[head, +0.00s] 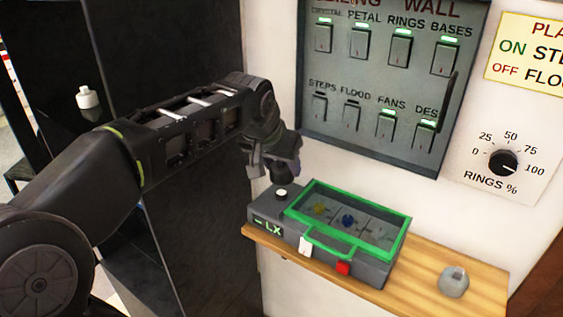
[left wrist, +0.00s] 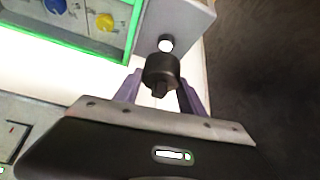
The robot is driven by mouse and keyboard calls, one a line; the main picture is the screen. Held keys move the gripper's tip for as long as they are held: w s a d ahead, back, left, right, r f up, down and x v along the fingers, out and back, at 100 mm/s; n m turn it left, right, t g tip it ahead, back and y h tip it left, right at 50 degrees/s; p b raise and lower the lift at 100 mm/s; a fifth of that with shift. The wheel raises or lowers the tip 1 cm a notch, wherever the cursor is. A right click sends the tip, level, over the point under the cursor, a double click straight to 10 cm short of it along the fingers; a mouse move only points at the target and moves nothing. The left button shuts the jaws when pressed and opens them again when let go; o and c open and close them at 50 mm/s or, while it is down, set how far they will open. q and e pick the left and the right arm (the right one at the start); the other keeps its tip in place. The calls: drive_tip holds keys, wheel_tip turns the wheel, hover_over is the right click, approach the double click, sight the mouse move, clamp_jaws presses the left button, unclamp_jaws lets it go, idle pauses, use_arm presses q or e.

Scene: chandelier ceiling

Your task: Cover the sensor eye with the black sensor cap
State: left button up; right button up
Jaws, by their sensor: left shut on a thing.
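The sensor eye (head: 281,193) is a small white disc on the top left of a grey box (head: 265,214) marked LX. It also shows in the left wrist view (left wrist: 166,45), uncovered. My left gripper (head: 284,170) is shut on the black sensor cap, a short dark cylinder with a small knob, clear in the left wrist view (left wrist: 161,72) between the purple fingers. In the head view the gripper is just above the eye, with the cap hard to make out against it. I cannot tell the exact gap between cap and eye. My right gripper is out of view.
The box has a green-framed clear lid (head: 352,218) with a handle and a red button (head: 343,268). It stands on a narrow wooden shelf (head: 420,290) with a round grey object (head: 454,282). A switch panel (head: 385,70) and a dial (head: 503,162) are on the wall behind.

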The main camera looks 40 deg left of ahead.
sight(277, 177)
use_arm(q)
drive_tip(key=shift+f+b, duration=1.3)
drive_tip(key=shift+f, duration=0.7)
drive_tip(key=shift+s, duration=0.15)
drive_tip(key=shift+f+b, duration=0.6)
drive_tip(key=shift+b, duration=0.05)
drive_tip(key=o, duration=1.1)
drive_tip(key=shift+c, duration=0.2)
drive_tip(key=shift+r, duration=0.1)
drive_tip(key=shift+p+v, duration=0.55)
drive_tip(key=shift+v, duration=0.45)
drive_tip(key=p+v, duration=0.4)
drive_tip(key=v, duration=0.5)
